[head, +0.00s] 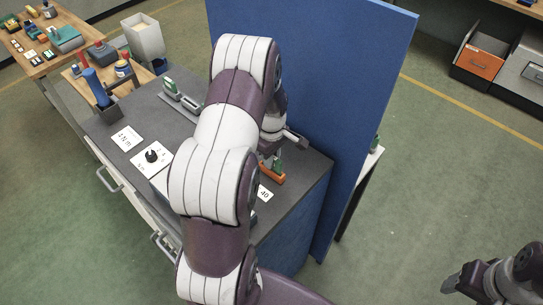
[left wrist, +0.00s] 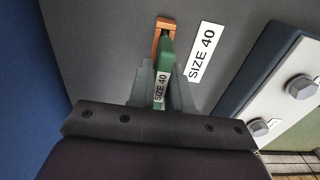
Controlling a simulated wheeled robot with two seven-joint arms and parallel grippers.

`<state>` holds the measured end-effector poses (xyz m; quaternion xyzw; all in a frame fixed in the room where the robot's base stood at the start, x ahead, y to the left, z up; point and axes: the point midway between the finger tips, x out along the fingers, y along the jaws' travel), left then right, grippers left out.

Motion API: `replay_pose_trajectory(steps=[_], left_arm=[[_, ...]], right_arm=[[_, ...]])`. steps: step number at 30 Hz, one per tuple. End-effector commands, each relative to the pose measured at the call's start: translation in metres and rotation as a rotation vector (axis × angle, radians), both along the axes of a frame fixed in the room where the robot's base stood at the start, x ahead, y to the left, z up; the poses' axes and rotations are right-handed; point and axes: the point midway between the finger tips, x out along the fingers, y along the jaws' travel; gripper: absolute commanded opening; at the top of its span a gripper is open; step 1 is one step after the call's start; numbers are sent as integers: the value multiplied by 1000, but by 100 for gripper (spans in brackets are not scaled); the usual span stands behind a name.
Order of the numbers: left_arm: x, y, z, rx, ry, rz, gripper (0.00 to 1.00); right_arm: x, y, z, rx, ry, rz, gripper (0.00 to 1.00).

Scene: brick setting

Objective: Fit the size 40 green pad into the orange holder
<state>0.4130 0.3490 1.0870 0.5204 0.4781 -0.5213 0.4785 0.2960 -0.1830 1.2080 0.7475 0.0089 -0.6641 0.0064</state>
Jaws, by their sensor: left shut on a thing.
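The green pad (left wrist: 166,62) bears a white "SIZE 40" label and is held between the fingers of my left gripper (left wrist: 160,85), which is shut on it. The orange holder (left wrist: 163,35) lies just beyond the pad in the left wrist view, and the pad's far end overlaps it. I cannot tell whether the pad is seated in it. In the head view the orange holder (head: 271,174) is on the grey counter, with the green pad (head: 277,162) above it, partly hidden by my left arm. My right gripper (head: 462,281) is at the lower right, away from the counter.
A "SIZE 40" card (left wrist: 202,52) lies beside the holder. A tall blue panel (head: 345,90) stands along the counter's right side. A grey rack with a green piece (head: 170,87), a card with a black knob (head: 152,157) and a blue bottle (head: 96,86) are further left.

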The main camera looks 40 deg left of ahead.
Motion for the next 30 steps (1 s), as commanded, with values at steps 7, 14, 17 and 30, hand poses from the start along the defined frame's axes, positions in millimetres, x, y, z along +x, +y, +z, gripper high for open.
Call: replay_pose_trajectory(steps=[7, 14, 17, 30], left_arm=[[0, 0, -9, 0, -1, 0, 0], [0, 0, -15, 0, -1, 0, 0], [0, 0, -14, 0, -1, 0, 48], [0, 0, -14, 0, 0, 0, 70]], right_arm=[[0, 0, -6, 0, 0, 0, 64], [0, 0, -11, 0, 0, 0, 64], [0, 0, -9, 0, 0, 0, 64], [0, 0, -9, 0, 0, 0, 64]])
